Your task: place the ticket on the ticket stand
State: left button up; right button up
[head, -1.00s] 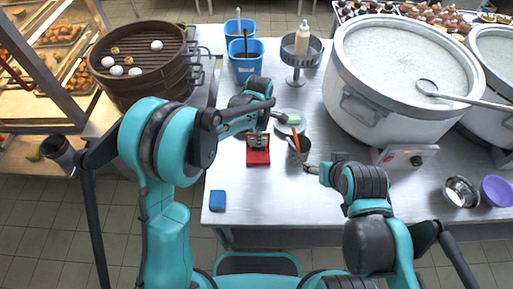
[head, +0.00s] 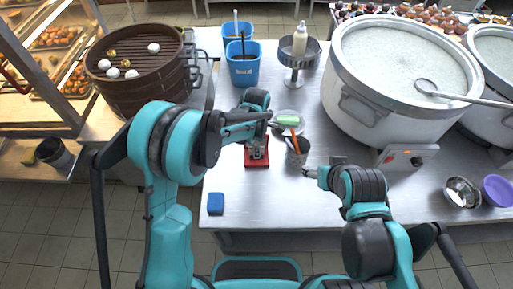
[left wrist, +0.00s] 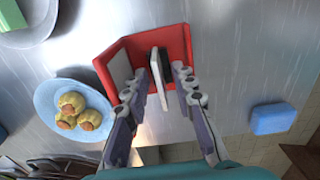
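The red ticket stand (head: 257,163) is on the steel counter. In the left wrist view the red stand (left wrist: 180,43) shows as an angled tray. A thin upright plate, white with a dark side, apparently the ticket (left wrist: 160,82), stands over it. My left gripper (left wrist: 160,75) has one finger on each side of this plate, with visible gaps, so it looks open. In the head view my left gripper (head: 256,148) is directly over the stand and hides the ticket. My right gripper (head: 308,172) is right of the stand, above the counter; its fingers are too small to read.
A dark cup (head: 298,156) with an orange item stands close right of the stand. Behind it is a plate with a green block (head: 288,119). A blue sponge (head: 216,203) lies front left. A large congee pot (head: 375,120) stands right. The counter's front middle is clear.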

pick_arm(q)
notch_tip(320, 180, up, 12)
jog(key=p, duration=0.3)
jog(key=shift+r+p, duration=0.25)
jog(key=shift+p, duration=0.05)
jog(key=s+a+r+m+t, duration=0.3)
jog(key=s+a+r+m, duration=0.4)
jog(key=a+r, duration=0.15)
jog(key=s+a+m+t, duration=0.4)
jog(key=s+a+m, duration=0.5)
jog(key=s+m, duration=0.2)
jog(key=shift+s+a, duration=0.15)
jog(key=shift+s, duration=0.2)
jog(key=shift+f, duration=0.25)
